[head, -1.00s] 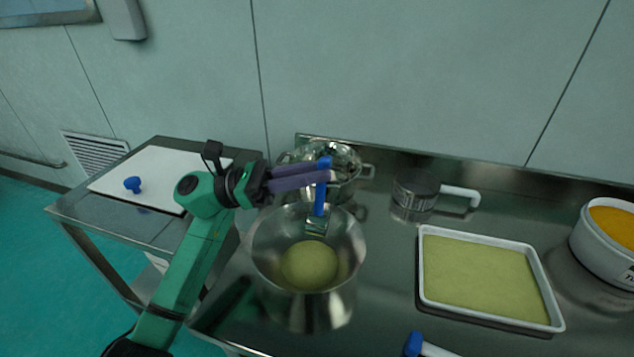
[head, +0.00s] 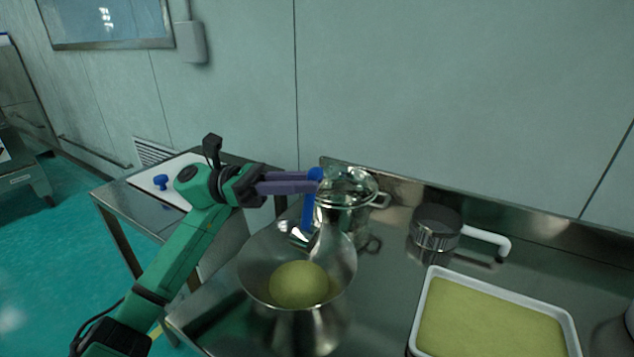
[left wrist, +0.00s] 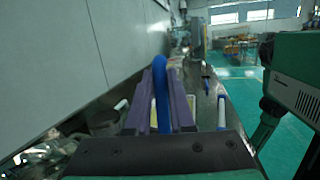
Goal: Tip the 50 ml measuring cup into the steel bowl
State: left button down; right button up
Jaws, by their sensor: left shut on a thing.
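My left gripper (head: 312,181) is shut on the blue handle of the measuring cup (head: 308,213). The handle hangs down from the fingers, and the small metal cup end (head: 299,237) is over the back part of the steel bowl (head: 254,262), tilted. The steel bowl stands on the steel table and has yellow-green material (head: 298,284) in its bottom. In the left wrist view the blue handle (left wrist: 161,95) stands between the purple fingers; the cup end is hidden there. I cannot see what is in the cup. My right gripper is not in view.
A steel pot with a lid (head: 347,190) stands close behind the bowl. A sieve with a white handle (head: 436,229) and a white tray of yellow-green material (head: 427,306) are to the right. A blue knob (head: 161,182) is on the white board at left.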

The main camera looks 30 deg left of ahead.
pick_arm(q)
jog(key=d+r+y+p, duration=0.1)
jog(key=p, duration=0.1)
jog(key=shift+d+g+p, duration=0.15)
jog(key=shift+g+p, duration=0.15)
jog(key=d+y+p, duration=0.1)
jog(key=d+p, duration=0.1)
jog(key=p, duration=0.1)
jog(key=shift+d+m+y+p, duration=0.3)
jog(key=shift+y+p, duration=0.05)
jog(key=shift+y, duration=0.05)
jog(key=d+f+m+y+p, duration=0.1)
jog(key=d+f+y+p, duration=0.6)
jog(key=y+p, duration=0.6)
jog(key=f+p, duration=0.1)
jog(key=p, duration=0.4)
jog(key=shift+s+d+m+g, duration=0.15)
jog(key=shift+d+m+g, duration=0.25)
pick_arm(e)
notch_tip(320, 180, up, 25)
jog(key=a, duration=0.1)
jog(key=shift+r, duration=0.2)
